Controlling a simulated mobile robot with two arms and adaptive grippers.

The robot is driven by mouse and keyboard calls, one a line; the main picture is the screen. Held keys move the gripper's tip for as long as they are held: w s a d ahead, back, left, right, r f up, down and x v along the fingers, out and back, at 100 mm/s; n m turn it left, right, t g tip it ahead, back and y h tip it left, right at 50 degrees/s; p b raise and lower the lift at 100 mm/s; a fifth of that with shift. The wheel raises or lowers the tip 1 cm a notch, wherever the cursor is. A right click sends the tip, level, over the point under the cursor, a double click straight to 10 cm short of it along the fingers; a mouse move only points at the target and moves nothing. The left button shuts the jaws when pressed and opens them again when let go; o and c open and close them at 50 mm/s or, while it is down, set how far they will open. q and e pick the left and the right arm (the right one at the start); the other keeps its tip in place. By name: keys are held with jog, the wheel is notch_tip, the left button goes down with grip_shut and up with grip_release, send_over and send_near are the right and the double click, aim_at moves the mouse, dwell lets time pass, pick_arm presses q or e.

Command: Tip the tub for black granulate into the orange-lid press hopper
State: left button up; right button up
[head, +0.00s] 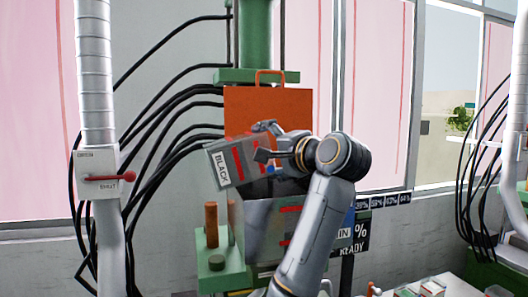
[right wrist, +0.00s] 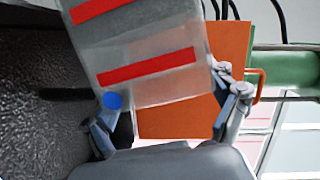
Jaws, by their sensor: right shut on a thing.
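The grey tub labelled BLACK (head: 222,168), with red stripes, is tilted above the press hopper (head: 262,222), a grey box with red marks. The orange lid (head: 262,104) stands upright behind the hopper, open. My right gripper (head: 264,142) is shut on the tub. In the right wrist view the tub (right wrist: 150,48) sits between the fingers of my right gripper (right wrist: 168,112), and the orange lid (right wrist: 236,45) shows behind it. I cannot see the tub's contents or its mouth clearly. My left gripper is not in view.
A dark grainy surface (right wrist: 38,95) fills the left of the right wrist view; I cannot tell what it is. Black cables (head: 165,95) run along the wall left of the press. A grey box with a red lever (head: 100,178) is at left. Small trays (head: 430,288) stand lower right.

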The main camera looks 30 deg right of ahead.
jog(key=shift+s+d+r+m+t, duration=0.15)
jog(key=shift+d+m+t, duration=0.25)
jog(key=shift+m, duration=0.6)
jog(key=shift+s+d+m+t, duration=0.1)
jog(key=shift+d+m+t, duration=0.3)
jog(key=shift+m, duration=0.6)
dwell(1.0)
jog(key=shift+d, duration=0.1)
jog(key=n, duration=0.1)
jog(key=a+n+g, duration=0.1)
jog(key=n, duration=0.1)
jog(key=shift+w+a, duration=0.1)
jog(key=shift+w, duration=0.05)
jog(key=shift+w+a+f+n+g, duration=0.1)
jog(key=shift+w+a+n+g, duration=0.1)
jog(key=shift+a+n, duration=0.45)
jog(key=shift+w+a+f+n+g, duration=0.1)
jog(key=shift+w+a+n+g, duration=0.2)
jog(key=shift+a, duration=0.55)
jog(key=shift+w+a+f+n+g, duration=0.1)
jog(key=shift+a+n, duration=0.45)
jog(key=shift+a, duration=0.2)
